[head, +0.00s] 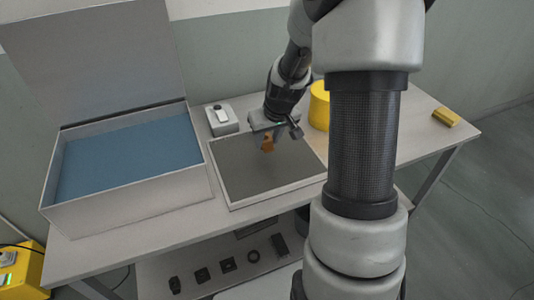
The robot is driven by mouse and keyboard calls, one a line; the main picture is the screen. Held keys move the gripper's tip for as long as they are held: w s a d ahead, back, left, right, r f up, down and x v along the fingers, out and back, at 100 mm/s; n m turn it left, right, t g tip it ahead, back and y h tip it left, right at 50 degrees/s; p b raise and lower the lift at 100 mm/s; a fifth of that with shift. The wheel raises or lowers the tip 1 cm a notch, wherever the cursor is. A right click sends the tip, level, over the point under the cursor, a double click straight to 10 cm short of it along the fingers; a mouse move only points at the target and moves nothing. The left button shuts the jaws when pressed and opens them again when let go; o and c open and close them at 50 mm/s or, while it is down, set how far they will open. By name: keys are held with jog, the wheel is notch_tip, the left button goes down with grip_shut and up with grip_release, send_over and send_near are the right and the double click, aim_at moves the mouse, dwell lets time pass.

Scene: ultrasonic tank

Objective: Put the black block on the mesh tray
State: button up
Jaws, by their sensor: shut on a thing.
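The mesh tray (240,180), a grey mesh panel in a pale frame, lies on the table in the middle of the head view. My gripper (267,138) points down over the far middle part of the tray. No black block shows on the table or the tray. Several small dark pieces sit on the lower shelf, one of them an upright-looking black piece (279,245); I cannot tell which is the black block.
An open tank (120,205) with blue liquid and a raised lid (95,60) stands left of the tray. A small grey box (222,120) is behind the tray. A yellow cylinder (319,106) stands behind my arm. A yellow block (446,117) lies at the table's right end.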

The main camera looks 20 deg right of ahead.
aim_at(268, 148)
jog(key=shift+w+f+b, duration=0.1)
jog(key=shift+f+b, duration=0.2)
jog(key=shift+f, duration=2)
jog(key=shift+f, duration=0.15)
jog(key=o, duration=1.1)
jog(key=shift+o, duration=0.2)
jog(key=shift+r, duration=0.35)
jog(key=p+v, duration=0.1)
jog(key=v, duration=1)
jog(key=shift+s+r, duration=0.2)
jog(key=shift+s, duration=0.1)
